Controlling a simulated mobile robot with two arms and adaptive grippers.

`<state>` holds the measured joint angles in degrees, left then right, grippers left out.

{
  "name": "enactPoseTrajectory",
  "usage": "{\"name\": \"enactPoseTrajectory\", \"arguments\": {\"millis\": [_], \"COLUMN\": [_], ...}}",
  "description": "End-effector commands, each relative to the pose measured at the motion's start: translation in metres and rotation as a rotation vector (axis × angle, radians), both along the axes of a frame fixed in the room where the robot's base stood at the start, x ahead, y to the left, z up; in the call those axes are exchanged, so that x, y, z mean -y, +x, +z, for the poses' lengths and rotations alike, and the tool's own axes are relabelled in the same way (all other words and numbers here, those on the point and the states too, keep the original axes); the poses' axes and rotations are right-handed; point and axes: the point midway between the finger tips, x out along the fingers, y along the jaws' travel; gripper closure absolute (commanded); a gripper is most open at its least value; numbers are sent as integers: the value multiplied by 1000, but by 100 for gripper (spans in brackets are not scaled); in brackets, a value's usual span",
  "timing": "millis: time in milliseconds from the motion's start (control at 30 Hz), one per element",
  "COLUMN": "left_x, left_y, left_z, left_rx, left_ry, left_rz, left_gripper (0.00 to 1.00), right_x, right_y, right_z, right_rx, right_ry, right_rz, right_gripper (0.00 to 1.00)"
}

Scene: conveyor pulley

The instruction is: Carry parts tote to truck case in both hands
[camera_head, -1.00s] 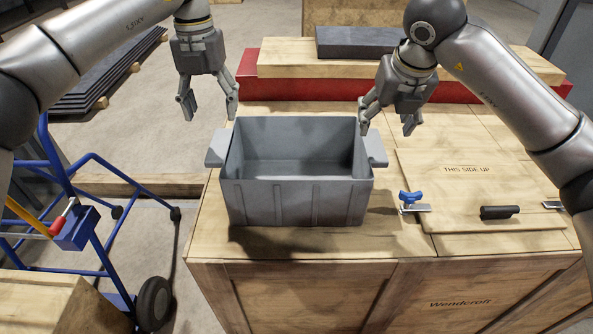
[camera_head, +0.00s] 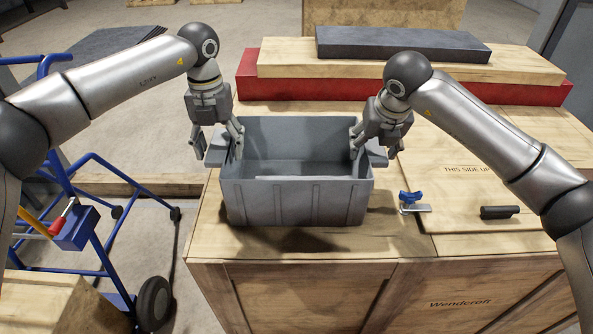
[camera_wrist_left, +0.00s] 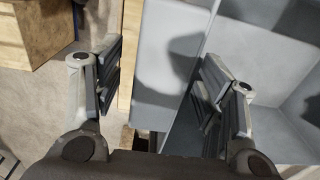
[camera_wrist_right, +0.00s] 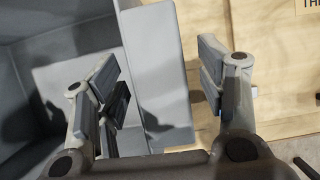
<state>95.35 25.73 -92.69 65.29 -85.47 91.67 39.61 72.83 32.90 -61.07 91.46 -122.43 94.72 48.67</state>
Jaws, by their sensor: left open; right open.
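The grey parts tote (camera_head: 295,203) stands upright on the near left part of a large wooden case (camera_head: 310,250). It looks empty inside. My left gripper (camera_head: 217,150) is open at the tote's left handle ledge; in the left wrist view its fingers (camera_wrist_left: 158,85) straddle the ledge (camera_wrist_left: 165,75), one finger over the inside of the tote. My right gripper (camera_head: 375,150) is open at the right handle ledge; in the right wrist view its fingers (camera_wrist_right: 165,85) straddle that ledge (camera_wrist_right: 158,70). I cannot tell whether any finger touches the tote.
A lid panel (camera_head: 470,165) marked "THIS SIDE UP", a blue-knobbed clamp (camera_head: 412,203) and a black handle (camera_head: 499,212) are right of the tote. Stacked red, wooden and dark slabs (camera_head: 410,72) lie behind. A blue hand truck (camera_head: 110,235) stands at left.

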Motion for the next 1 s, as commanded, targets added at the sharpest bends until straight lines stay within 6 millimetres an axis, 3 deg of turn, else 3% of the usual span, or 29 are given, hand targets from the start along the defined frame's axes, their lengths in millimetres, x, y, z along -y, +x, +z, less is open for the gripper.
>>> {"name": "enactPoseTrajectory", "arguments": {"millis": [67,533,1000], "left_x": [0,0,-1], "left_y": [0,0,0], "left_z": [0,0,4], "left_rx": [0,0,2], "left_ry": [0,1,1], "left_rz": [0,0,1], "left_gripper": [38,99,100], "right_x": [0,0,0], "right_y": [0,0,0], "right_z": [0,0,4], "right_rx": [0,0,3], "right_ry": [0,0,0], "right_rz": [0,0,0], "right_gripper": [38,99,100]}}
